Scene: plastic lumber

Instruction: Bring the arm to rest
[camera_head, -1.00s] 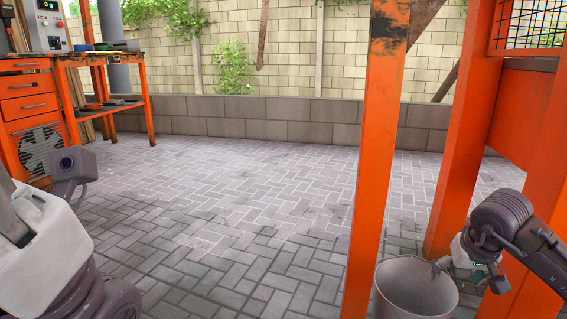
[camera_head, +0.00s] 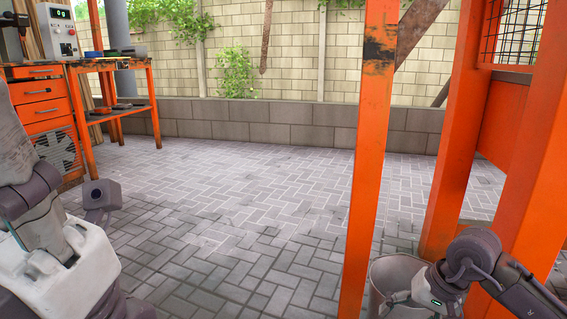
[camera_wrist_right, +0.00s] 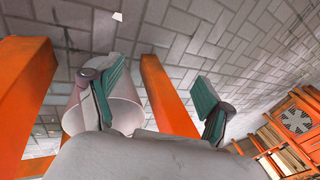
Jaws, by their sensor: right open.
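My right gripper (camera_head: 405,298) is at the lower right of the head view, in front of or above a pale bucket (camera_head: 388,272). In the right wrist view the two green-padded fingers of this gripper (camera_wrist_right: 162,73) stand wide apart with nothing between them. The bucket (camera_wrist_right: 128,112) shows behind the left finger there; I cannot tell whether they touch. My left arm (camera_head: 60,265) fills the lower left of the head view, and its fingers do not show.
An orange post (camera_head: 368,160) rises near the bucket, and a thicker orange frame (camera_head: 455,150) stands to its right. An orange workbench (camera_head: 110,65) with tools is at the back left. A low block wall (camera_head: 260,122) runs behind. The paved floor (camera_head: 240,210) in the middle is clear.

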